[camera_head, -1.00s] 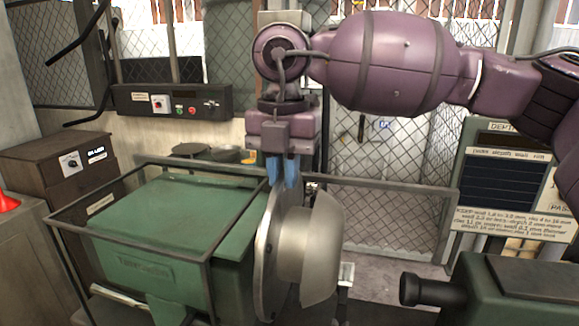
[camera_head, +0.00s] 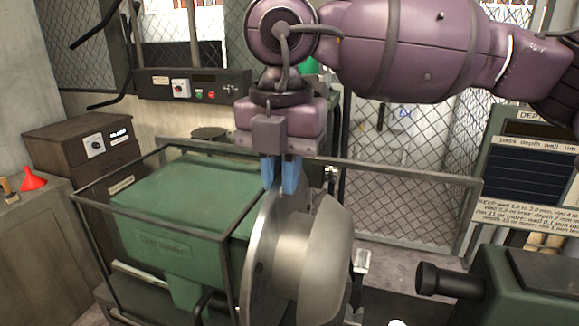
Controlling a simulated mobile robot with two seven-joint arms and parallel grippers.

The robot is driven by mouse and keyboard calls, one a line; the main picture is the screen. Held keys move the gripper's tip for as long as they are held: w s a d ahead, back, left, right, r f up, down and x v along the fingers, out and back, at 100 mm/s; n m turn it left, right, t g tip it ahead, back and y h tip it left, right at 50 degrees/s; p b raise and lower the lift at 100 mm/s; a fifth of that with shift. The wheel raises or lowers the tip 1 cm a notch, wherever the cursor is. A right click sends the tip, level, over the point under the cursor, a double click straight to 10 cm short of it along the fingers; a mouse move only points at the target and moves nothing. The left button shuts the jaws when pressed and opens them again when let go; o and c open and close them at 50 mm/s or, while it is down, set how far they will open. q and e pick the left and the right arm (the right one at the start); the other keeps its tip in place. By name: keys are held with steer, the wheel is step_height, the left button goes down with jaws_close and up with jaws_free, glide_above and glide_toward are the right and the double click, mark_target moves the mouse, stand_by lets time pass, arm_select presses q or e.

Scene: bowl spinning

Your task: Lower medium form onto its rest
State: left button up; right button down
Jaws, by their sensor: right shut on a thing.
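The medium form, a pale metal rounded body (camera_head: 325,255) with a broad thin disc (camera_head: 257,265) on its left side, stands on edge in front of the green machine housing (camera_head: 185,205). My right gripper (camera_head: 279,178) points straight down with blue fingertips. It is shut on the upper rim of the form. The form's lower edge runs to the bottom of the view, so what lies beneath it is hidden. I cannot make out the rest or any contact with it. My left gripper is out of view.
A dark rail cage (camera_head: 125,225) surrounds the housing. A green machine part with a dark spindle (camera_head: 448,282) stands at the lower right. A control box (camera_head: 195,85), a mesh fence (camera_head: 395,190) and a depth board (camera_head: 530,170) are behind. A red funnel (camera_head: 32,180) is at far left.

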steer(key=s+a, duration=0.4)
steer(key=s, duration=0.2)
steer(key=shift+s, duration=0.35)
stand_by(0.5)
steer(key=shift+b, duration=0.3)
stand_by(0.4)
